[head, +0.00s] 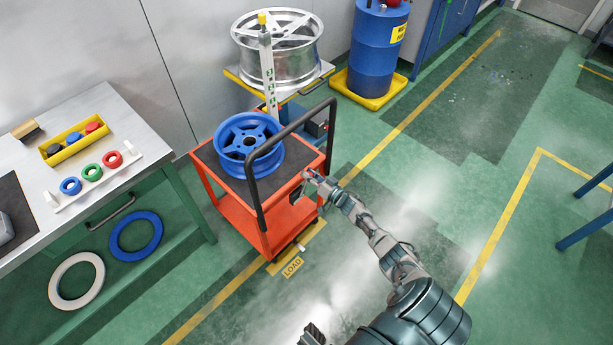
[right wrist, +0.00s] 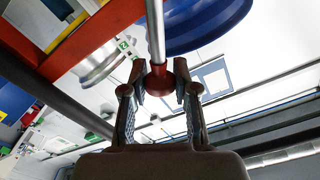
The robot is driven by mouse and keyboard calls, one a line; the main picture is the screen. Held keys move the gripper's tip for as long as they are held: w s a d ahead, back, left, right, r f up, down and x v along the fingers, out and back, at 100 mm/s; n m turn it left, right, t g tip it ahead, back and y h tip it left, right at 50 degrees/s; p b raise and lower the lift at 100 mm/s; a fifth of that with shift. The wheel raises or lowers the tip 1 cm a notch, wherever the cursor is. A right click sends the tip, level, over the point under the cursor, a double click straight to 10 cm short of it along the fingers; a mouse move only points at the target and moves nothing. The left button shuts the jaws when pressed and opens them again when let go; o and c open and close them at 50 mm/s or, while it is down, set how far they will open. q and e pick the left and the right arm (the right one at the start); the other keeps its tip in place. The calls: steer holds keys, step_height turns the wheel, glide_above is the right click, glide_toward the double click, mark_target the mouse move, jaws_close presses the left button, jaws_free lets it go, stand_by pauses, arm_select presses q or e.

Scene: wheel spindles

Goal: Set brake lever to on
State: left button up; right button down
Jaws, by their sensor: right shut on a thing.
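The brake lever shows in the right wrist view as a silver rod (right wrist: 155,30) ending in a dark red knob (right wrist: 158,82). My right gripper (right wrist: 159,88) has its two fingers on either side of the knob and is shut on it. In the head view my right gripper (head: 311,178) is at the right side of the orange cart (head: 262,240), close to its black handle; the lever is mostly hidden there by the gripper. A dark part at the bottom edge, apparently my left gripper (head: 313,335), is cut off, so its fingers cannot be judged.
A blue wheel rim (head: 222,135) lies on the cart beside the black push handle (head: 257,205). A silver rim (head: 250,70) stands behind. A workbench (head: 100,115) with coloured rings is at the left.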

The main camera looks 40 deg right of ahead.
steer(key=shift+d+f, duration=0.25)
steer(key=shift+d, duration=0.1)
arm_select(q)
steer(key=shift+w+d, duration=0.2)
steer(key=shift+w, duration=0.05)
steer(key=shift+a, duration=0.1)
arm_select(e)
steer(key=c, duration=1.2)
jaws_free()
steer(key=shift+a, duration=0.1)
steer(key=o, duration=0.3)
arm_select(q)
steer(key=shift+w, duration=0.1)
arm_select(e)
steer(key=shift+f, duration=0.1)
arm_select(q)
steer(key=shift+d, duration=0.25)
arm_select(e)
steer(key=shift+d, duration=0.2)
arm_select(q)
steer(key=shift+r, duration=0.1)
arm_select(e)
steer(key=shift+s, duration=0.1)
